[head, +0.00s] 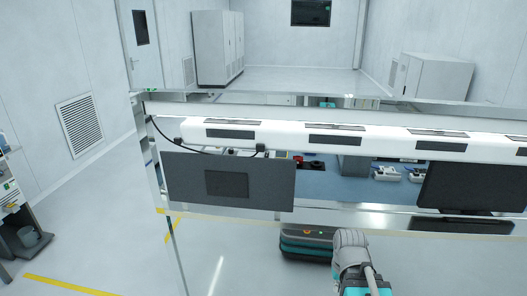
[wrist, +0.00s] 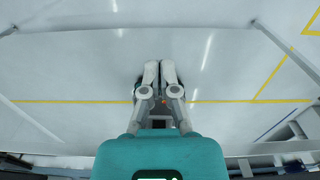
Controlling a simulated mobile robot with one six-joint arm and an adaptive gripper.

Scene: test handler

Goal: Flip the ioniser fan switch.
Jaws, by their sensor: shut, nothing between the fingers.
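A long white overhead bar (head: 270,133) with dark panels and top vents runs across the handler frame in the head view. It may be the ioniser fan unit, but I cannot tell. I cannot make out a switch on it. My gripper (wrist: 160,66) is shut and empty in the wrist view, its two fingers side by side over bare floor. No part of the fan shows near the fingers there. In the head view my arm stands low, in front of the handler, and the fingertips cannot be made out.
A dark monitor back (head: 190,183) hangs at the handler's front left, with a cable above it. Another dark screen (head: 470,187) is at the right. Small white devices (head: 388,173) sit on the blue worktop (head: 345,185). Open floor (head: 90,225) lies to the left, beside a shelf (head: 12,205).

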